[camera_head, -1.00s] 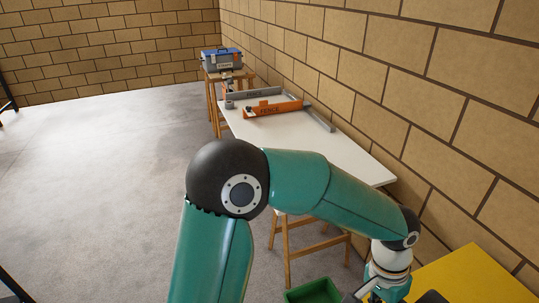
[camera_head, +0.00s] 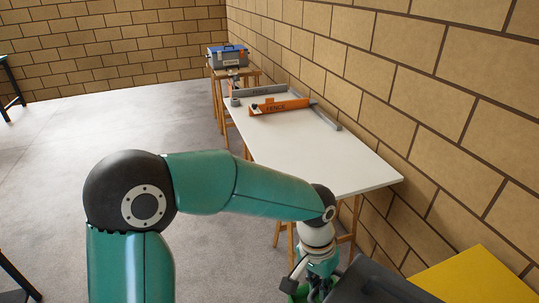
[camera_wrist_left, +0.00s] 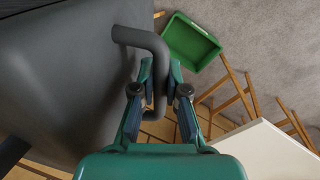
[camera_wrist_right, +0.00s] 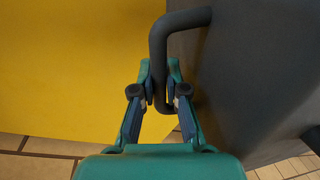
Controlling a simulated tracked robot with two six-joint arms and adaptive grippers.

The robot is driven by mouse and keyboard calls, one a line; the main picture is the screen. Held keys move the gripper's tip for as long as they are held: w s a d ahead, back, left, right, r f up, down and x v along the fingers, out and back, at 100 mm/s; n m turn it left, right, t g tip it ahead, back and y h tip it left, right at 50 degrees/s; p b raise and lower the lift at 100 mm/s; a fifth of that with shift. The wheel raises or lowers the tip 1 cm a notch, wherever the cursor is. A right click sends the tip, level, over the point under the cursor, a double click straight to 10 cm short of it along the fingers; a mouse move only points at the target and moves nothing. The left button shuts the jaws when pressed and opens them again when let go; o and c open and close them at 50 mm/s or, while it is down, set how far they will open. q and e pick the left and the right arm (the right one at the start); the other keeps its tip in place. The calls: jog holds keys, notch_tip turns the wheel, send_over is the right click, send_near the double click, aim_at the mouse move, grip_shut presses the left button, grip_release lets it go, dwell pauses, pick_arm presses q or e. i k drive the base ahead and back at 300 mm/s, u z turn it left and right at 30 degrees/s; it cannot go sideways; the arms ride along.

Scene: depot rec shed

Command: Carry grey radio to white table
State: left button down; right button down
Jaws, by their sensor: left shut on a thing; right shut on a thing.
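The grey radio (camera_head: 378,284) is a large dark grey body at the bottom of the head view, mostly cut off. My left gripper (camera_head: 316,286) is at its left side. In the left wrist view my left gripper (camera_wrist_left: 160,90) is shut on a bent dark handle (camera_wrist_left: 146,38) of the radio (camera_wrist_left: 65,85). In the right wrist view my right gripper (camera_wrist_right: 160,92) is shut on a like handle (camera_wrist_right: 178,22) on the radio (camera_wrist_right: 245,75). The right gripper is out of the head view. The white table (camera_head: 340,165) stands beyond the radio, along the wall; its near part is bare.
Orange fence pieces (camera_head: 280,106) lie on the table's far part. A grey and blue toolbox (camera_head: 228,56) sits on a wooden stand behind. A yellow surface (camera_head: 475,278) is at the lower right. A green bin (camera_wrist_left: 190,42) is on the floor. Floor on the left is open.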

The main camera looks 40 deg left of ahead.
aim_at(298, 157)
jog(key=z, duration=0.1)
jog(key=i, duration=0.25)
jog(key=u, duration=2.5)
jog(key=i, duration=1.7)
jog(key=z, duration=0.1)
